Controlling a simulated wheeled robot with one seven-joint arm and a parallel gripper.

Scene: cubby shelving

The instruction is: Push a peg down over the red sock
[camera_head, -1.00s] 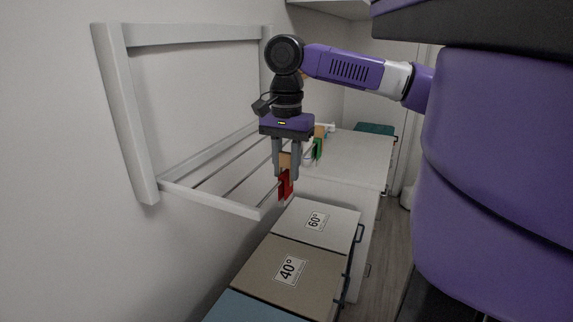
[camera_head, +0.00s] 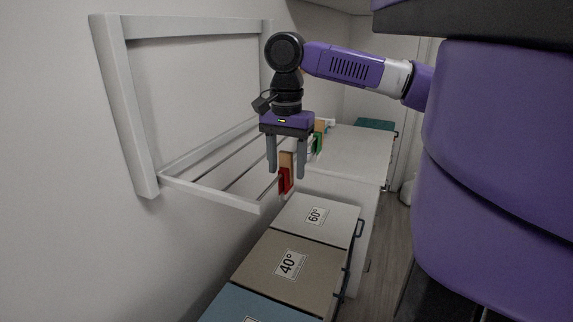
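The red sock (camera_head: 285,181) hangs at the right end of the drying rack, over the front bars. A tan wooden peg (camera_head: 286,160) stands upright at the sock's top, touching or overlapping it; how far it sits over the sock and bar cannot be told. My gripper (camera_head: 286,174) points down with its two grey fingers apart, one on each side of the peg. Gaps show between the fingers and the peg, so it appears to hold nothing.
The white drying rack (camera_head: 211,193) folds out from the left wall. Behind the gripper are a green item (camera_head: 318,143) and another tan peg (camera_head: 320,126). Below stand lidded bins marked 60° (camera_head: 335,222) and 40° (camera_head: 258,262). A white counter (camera_head: 352,150) lies beyond.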

